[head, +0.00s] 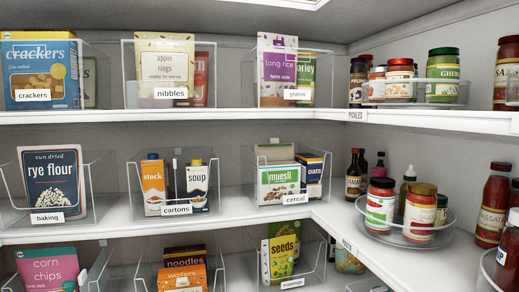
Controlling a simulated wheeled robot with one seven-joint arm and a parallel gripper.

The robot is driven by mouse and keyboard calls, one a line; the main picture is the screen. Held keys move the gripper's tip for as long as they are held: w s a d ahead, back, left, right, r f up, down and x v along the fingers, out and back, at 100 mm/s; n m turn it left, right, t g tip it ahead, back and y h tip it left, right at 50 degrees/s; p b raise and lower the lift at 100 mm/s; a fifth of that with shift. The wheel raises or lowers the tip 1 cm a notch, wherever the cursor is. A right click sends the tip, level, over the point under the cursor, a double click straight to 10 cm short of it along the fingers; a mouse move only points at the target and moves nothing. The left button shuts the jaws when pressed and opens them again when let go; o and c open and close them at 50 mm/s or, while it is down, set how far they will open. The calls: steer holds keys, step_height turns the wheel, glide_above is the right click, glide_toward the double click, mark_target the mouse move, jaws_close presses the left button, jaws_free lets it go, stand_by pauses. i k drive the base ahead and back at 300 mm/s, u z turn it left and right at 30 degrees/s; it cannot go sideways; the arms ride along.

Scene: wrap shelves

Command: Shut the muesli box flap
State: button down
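The muesli box (278,177) is green and white and stands in a clear bin (297,211) labelled "cereal" on the middle shelf, near the corner. A pale panel (273,154) rises above its printed front; it looks like a raised top flap, but I cannot tell for sure at this size. A blue oats box (313,172) stands to its right in the same bin. The "cereal" label covers part of the muesli box's lower front. My gripper is not in this view.
The upper shelf (230,116) is above the cereal bin. A "cartons" bin with a stock carton (154,180) and a soup carton (197,182) stands to the left. A round turntable (390,234) with jars stands to the right. A seeds pouch (282,250) is below.

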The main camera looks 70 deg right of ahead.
mark_target(274, 151)
steer(key=z, duration=1.05)
steer(key=k, duration=0.35)
steer(key=z, duration=1.15)
